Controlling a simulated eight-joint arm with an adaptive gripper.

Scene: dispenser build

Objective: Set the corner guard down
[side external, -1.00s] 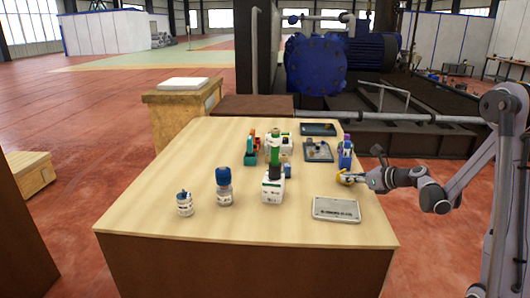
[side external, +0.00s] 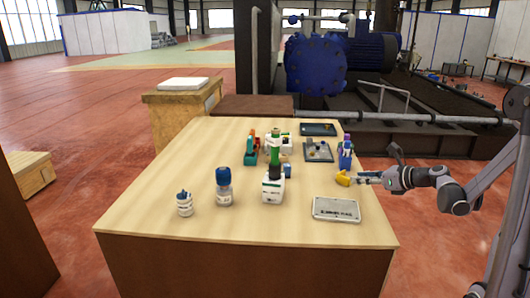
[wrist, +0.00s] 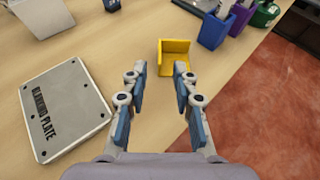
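The yellow corner guard (side external: 343,179) sits on the wooden table near its right edge. It also shows in the wrist view (wrist: 174,55), an L-shaped piece with its inner side facing me, just beyond my fingertips. My gripper (side external: 363,178) is just to the right of the guard, low over the table edge.
A grey blanking plate (wrist: 62,108) lies left of my gripper in the wrist view. Blue and purple holders (side external: 345,152) stand just behind the guard. Several bottles (side external: 224,188) and dispensers stand further left. The table's right edge is close.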

